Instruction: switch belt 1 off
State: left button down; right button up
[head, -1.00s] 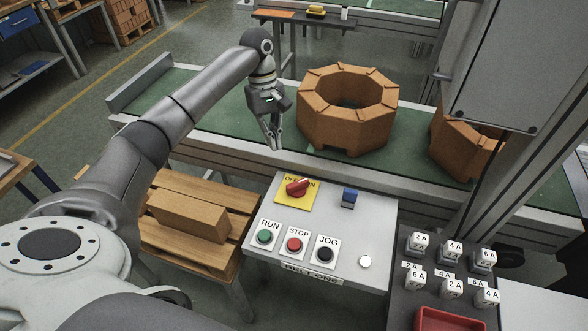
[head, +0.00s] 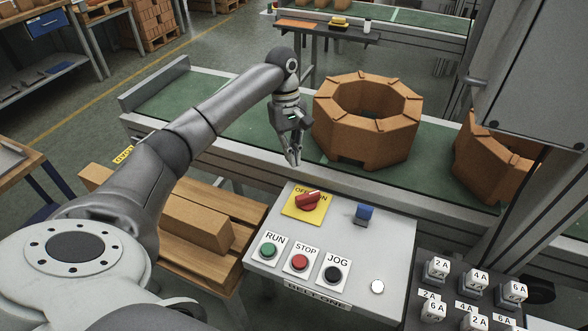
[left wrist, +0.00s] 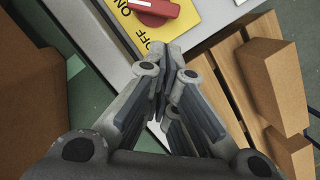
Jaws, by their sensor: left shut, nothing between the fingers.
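The grey control panel (head: 347,241) has a front label that reads as BELT ONE. A red rotary knob (head: 308,201) sits on its yellow OFF/ON plate (head: 293,211). The knob's bar is slanted, its right end towards ON. Green RUN (head: 268,251), red STOP (head: 299,263) and black JOG (head: 333,275) buttons are along the front. My left gripper (head: 294,162) is shut and empty, pointing down just behind the panel's back edge, apart from the knob. In the left wrist view, the knob (left wrist: 154,9) is partly cut off at the top. My right gripper is not in view.
A blue part (head: 364,213) and a white button (head: 377,287) are also on the panel. A grey cabinet (head: 530,70) stands right; a pallet (head: 245,207) with bricks is left.

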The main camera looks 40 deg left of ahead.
aim_at(308, 199)
pick_arm(q)
jog(key=x, duration=0.9)
jog(key=shift+f+p, duration=0.1)
jog(key=shift+p, duration=0.25)
jog(key=shift+p, duration=0.3)
jog(key=shift+s+n+p, duration=0.2)
jog(key=shift+n+p, duration=0.1)
jog(key=shift+p, duration=0.25)
